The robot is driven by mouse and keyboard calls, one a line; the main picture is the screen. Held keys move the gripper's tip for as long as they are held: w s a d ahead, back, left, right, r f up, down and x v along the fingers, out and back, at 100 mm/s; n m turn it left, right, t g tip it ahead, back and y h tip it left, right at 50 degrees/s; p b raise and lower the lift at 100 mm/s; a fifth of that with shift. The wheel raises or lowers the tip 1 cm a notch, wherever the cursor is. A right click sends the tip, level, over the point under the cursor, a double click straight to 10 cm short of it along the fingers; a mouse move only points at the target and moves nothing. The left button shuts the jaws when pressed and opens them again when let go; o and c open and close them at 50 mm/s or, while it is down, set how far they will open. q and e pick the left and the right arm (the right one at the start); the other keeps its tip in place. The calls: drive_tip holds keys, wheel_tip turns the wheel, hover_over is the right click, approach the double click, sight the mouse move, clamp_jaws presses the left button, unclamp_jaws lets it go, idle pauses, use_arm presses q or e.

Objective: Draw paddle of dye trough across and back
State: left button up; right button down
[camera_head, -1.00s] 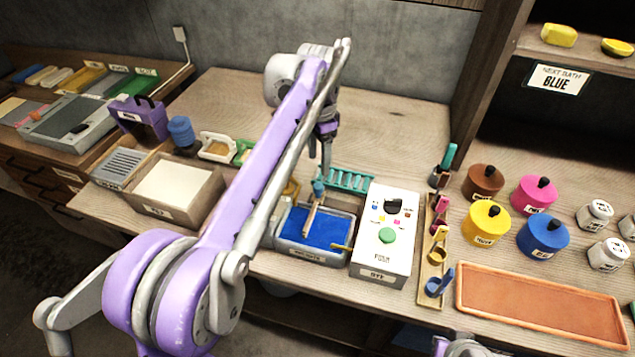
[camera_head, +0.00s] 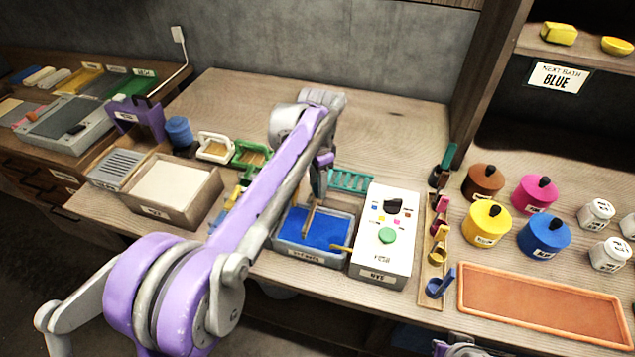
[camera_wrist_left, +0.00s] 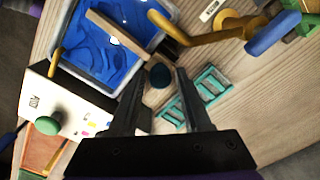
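The dye trough (camera_head: 284,250) is a grey tray of blue dye on the bench; it also shows at the upper left in the left wrist view (camera_wrist_left: 72,70). The wooden paddle (camera_head: 309,219) stands in the dye, and its bar (camera_wrist_left: 117,31) crosses the blue in the left wrist view. A dark blue-teal knob (camera_wrist_left: 160,76) on a wooden piece, apparently the paddle's handle, lies between my left gripper's fingers (camera_wrist_left: 159,82), with gaps on both sides. The left gripper (camera_head: 318,183) is open, partly hidden by its arm in the head view.
A white control box (camera_head: 384,265) stands close right of the trough. A teal rack (camera_head: 351,181) lies behind it. A yellow-handled tool (camera_wrist_left: 205,36) is near the gripper. Dye pots (camera_head: 543,235) and an orange tray (camera_head: 540,303) are to the right.

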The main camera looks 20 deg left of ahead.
use_arm(q)
clamp_jaws()
idle(1.1)
